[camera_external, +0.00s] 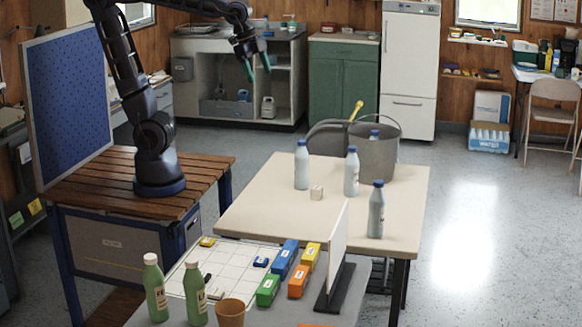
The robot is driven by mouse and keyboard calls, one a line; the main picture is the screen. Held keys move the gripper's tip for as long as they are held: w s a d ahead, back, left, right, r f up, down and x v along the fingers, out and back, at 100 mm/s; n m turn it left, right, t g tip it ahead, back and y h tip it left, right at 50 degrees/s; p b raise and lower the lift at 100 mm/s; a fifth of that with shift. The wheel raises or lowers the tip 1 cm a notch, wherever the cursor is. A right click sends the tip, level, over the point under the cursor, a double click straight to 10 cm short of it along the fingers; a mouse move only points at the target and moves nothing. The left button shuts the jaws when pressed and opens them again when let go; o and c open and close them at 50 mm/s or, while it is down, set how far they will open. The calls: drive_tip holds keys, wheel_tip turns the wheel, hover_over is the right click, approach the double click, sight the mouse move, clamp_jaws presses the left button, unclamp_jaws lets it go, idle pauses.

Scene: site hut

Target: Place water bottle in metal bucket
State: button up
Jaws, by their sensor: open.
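The grey metal bucket (384,160) stands on the far right part of the pale table (262,205). Three grey-white water bottles with dark blue caps stand upright on this table: one at the left (302,168), one just in front of the bucket (351,175), and one near the right front (376,212). A blue cap (374,134) shows within the bucket's rim; the rest of that bottle is hidden. My gripper (258,69), with green fingertips, is open and empty, raised high to the left of the bottles and bucket.
A yellow-handled thing (356,110) rises by the bucket, beside a grey rounded shape (327,140). The front table holds a white grid board (215,268), coloured blocks, green bottles (155,288), a brown cup (230,313) and an upright white panel (337,248).

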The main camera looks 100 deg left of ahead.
drive_tip(key=s+d+f+n, duration=0.2)
drive_tip(key=s+f, duration=0.1)
drive_tip(key=s, duration=0.3)
drive_tip(key=s+d+f+n+t, duration=0.1)
drive_tip(key=s+d+f+n, duration=0.1)
drive_tip(key=s, duration=0.5)
drive_tip(key=shift+s+d+f+h, duration=0.3)
drive_tip(key=shift+d+f, duration=0.15)
drive_tip(key=shift+d, duration=0.15)
